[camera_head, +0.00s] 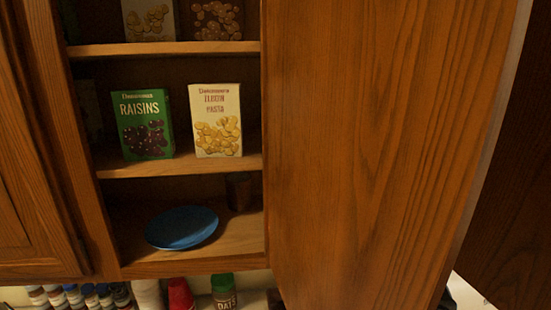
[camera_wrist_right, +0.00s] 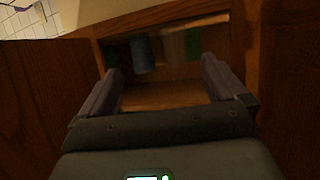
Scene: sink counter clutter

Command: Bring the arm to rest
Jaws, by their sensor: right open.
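My right gripper (camera_wrist_right: 160,82) shows in the right wrist view, with its two fingers spread wide apart. Nothing is between the fingers. Beyond them is the dim interior of a wooden cabinet (camera_wrist_right: 168,96), and the fingertips appear near its opening. No gripper is clearly visible in the head view, and my left gripper is in neither view.
A large open cabinet door (camera_head: 370,140) fills the right half of the head view. Left of it, shelves hold a green raisins box (camera_head: 143,124), a pasta box (camera_head: 215,120) and a blue plate (camera_head: 182,228). Below stand a red container (camera_head: 180,294) and several jars.

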